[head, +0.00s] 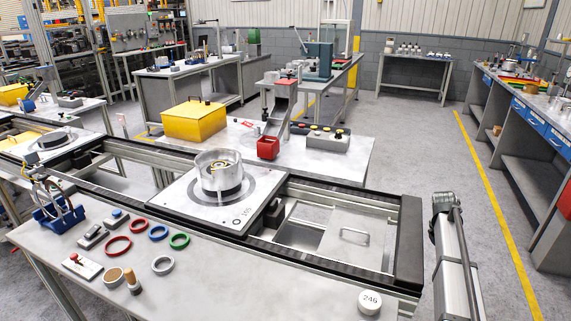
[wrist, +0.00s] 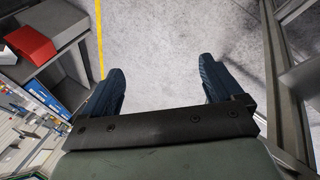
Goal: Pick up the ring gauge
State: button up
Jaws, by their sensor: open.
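A plain grey metal ring (head: 163,265) lies flat on the front bench in the head view; it looks most like the ring gauge, though no label shows. A tan ring (head: 113,276) lies to its left, next to a small tan-topped upright piece (head: 132,282). Red rings (head: 117,246), a blue ring (head: 158,232) and a green ring (head: 179,241) lie behind it. My gripper (wrist: 160,82) is open and empty in the wrist view, with bare floor between its fingers. Its fingers do not show in the head view, and no ring shows in the wrist view.
A pallet (head: 190,205) with a metal drum (head: 219,176) sits on the conveyor behind the rings. A blue rack (head: 58,214) stands left. A white disc marked 246 (head: 370,302) lies at the bench's right. The bench between the grey ring and disc is clear.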

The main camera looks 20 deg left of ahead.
jog(key=w+a+r+n+t, duration=0.15)
jog(key=w+r, duration=0.45)
jog(key=r, duration=0.7)
jog(key=w+a+r+y, duration=0.1)
jog(key=a+r, duration=0.2)
jog(key=a, duration=0.5)
jog(key=w+a+r+y, duration=0.1)
jog(key=a+r, duration=0.2)
jog(key=a, duration=0.5)
jog(key=n+g+y, duration=0.5)
jog(key=n+y, duration=0.1)
send_near(220, 165)
jog(key=x, duration=0.8)
jog(key=shift+r, duration=0.1)
jog(key=c, duration=1.3)
jog(key=shift+c, duration=0.2)
